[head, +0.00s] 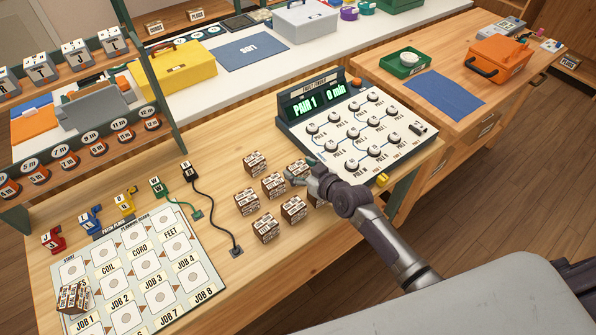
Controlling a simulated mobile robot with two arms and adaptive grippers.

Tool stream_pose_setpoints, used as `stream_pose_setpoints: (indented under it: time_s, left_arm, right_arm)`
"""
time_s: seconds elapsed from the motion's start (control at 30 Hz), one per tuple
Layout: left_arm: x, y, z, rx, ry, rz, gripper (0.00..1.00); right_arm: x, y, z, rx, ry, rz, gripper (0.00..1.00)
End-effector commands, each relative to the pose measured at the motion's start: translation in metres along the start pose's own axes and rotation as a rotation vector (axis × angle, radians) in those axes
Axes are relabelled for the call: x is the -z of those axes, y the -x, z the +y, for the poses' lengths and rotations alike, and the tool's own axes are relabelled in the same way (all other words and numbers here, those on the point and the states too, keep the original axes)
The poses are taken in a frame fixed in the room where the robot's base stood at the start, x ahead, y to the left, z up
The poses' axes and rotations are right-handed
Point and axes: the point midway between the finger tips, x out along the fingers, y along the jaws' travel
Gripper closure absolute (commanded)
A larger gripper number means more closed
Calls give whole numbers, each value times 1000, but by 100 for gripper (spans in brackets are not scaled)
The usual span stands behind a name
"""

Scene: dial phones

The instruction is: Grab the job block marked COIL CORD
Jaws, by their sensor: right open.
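Several brown job blocks with white printed labels stand grouped on the wooden bench: a far-left one (255,162), a middle one (273,184), a left one (247,201), a front one (265,228) and a right one (293,208). Their print is too small to read, so I cannot tell which is COIL CORD. My right gripper (297,178) is open and low over the group's far right side, next to a block (298,166) that it partly covers. Another block is mostly hidden behind the gripper and wrist. My left gripper is out of view.
A planning board (139,265) lies at the left, with a block (73,296) on its near-left corner. The fault finder console (335,137) stands close behind my right gripper. Coloured plugs and two corded plugs (187,170) stand left of the blocks. A rack rises at far left.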

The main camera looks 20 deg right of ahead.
Motion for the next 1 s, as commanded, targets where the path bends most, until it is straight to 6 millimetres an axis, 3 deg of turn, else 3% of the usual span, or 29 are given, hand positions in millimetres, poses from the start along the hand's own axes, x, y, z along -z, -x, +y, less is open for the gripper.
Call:
stream_pose_setpoints:
  time_s: [0.07, 0.37, 0.73, 1.0]
  left_arm:
    - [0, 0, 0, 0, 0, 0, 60]
    - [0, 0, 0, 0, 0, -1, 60]
    - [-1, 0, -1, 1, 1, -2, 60]
    - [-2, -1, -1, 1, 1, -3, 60]
  right_arm:
    - [0, 0, 0, 0, 0, 0, 31]
    - [0, 0, 0, 0, 0, -1, 80]
    - [6, 3, 0, 1, 0, 2, 80]
    - [39, 21, 3, -2, 2, 1, 80]
